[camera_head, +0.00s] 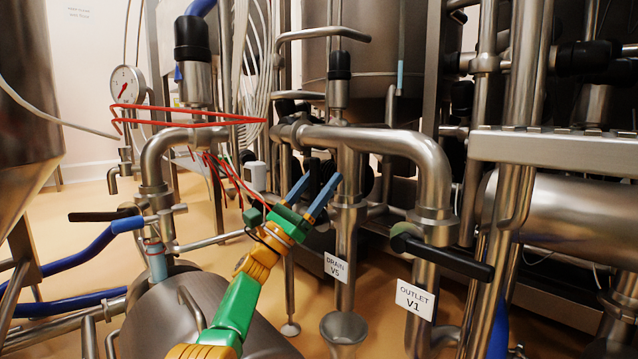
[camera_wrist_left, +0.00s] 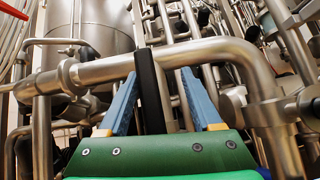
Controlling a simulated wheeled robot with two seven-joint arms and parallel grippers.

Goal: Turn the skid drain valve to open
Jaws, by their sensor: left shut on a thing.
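The drain valve sits on the vertical steel pipe above the white DRAIN V5 tag (camera_head: 336,267) in the head view. My left gripper (camera_head: 319,182) reaches up to it from below, with its two blue fingers beside that pipe. In the left wrist view the black valve handle (camera_wrist_left: 149,92) stands upright between the fingers of the left gripper (camera_wrist_left: 158,76), closer to the left finger. The gripper is shut on this handle. In the head view the handle is mostly hidden by the fingers and dark parts behind. My right gripper is not in view.
A second black-handled valve (camera_head: 442,254) with an OUTLET V1 tag (camera_head: 415,299) is to the right. A thick elbow pipe (camera_head: 385,142) runs over the grip area. A steel funnel (camera_head: 343,328) stands below the drain pipe. Red lines (camera_head: 180,117) and a gauge (camera_head: 126,86) are at left.

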